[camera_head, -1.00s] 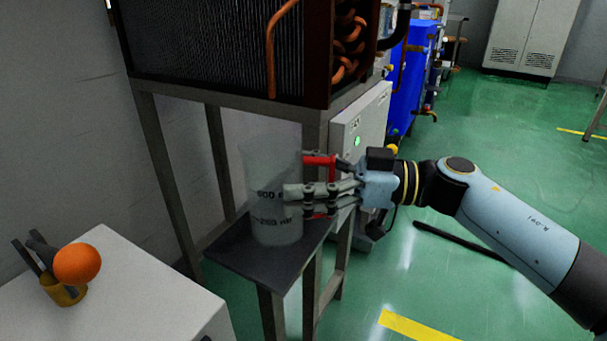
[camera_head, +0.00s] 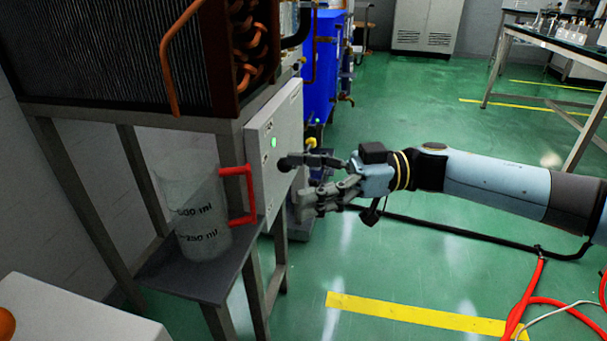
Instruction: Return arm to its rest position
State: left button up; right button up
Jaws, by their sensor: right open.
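My right arm comes in from the right, and its right gripper (camera_head: 298,184) is open and empty. Its dark fingers point left, in front of a white control box (camera_head: 276,150) with a green light. A clear beaker (camera_head: 198,215) with a red handle stands on a small dark shelf (camera_head: 180,274) to the left of the gripper. In the picture there is a gap between the handle and the fingers. My left gripper is not in view.
A metal frame carries a finned unit with copper pipes (camera_head: 172,55) above the beaker. A white surface (camera_head: 75,318) with part of an orange ball is at the lower left. Red hoses (camera_head: 530,300) lie at the lower right.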

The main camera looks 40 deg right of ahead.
dwell(0.4)
jog(key=s+d+f+m+t+h+p, duration=0.1)
jog(key=s+d+f+m+h+p, duration=0.15)
jog(key=f+m+h, duration=0.4)
jog(key=s+d+f+m+t+h+p, duration=0.1)
jog(key=s+f+m+t+h+p, duration=0.2)
jog(key=f, duration=0.6)
jog(key=s+d+f+m+h+p, duration=0.2)
jog(key=s+f+m+h, duration=0.2)
jog(key=f, duration=0.3)
pick_arm(q)
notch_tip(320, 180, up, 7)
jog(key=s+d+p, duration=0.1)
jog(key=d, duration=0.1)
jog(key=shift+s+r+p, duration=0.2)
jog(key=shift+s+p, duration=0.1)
jog(key=shift+p, duration=0.05)
pick_arm(e)
jog(key=s+f+g+h, duration=0.1)
jog(key=s+f+g, duration=0.3)
jog(key=s, duration=0.7)
jog(key=s+a+f+n+g+h, duration=0.1)
jog(key=s+f+g, duration=0.3)
jog(key=s+f, duration=0.4)
jog(key=s+a+f+n+g+h, duration=0.1)
jog(key=s+f+g, duration=0.3)
jog(key=s, duration=1)
jog(key=shift+s+a+f+g, duration=0.15)
jog(key=shift+a+f+g, duration=0.15)
jog(key=shift+f, duration=0.65)
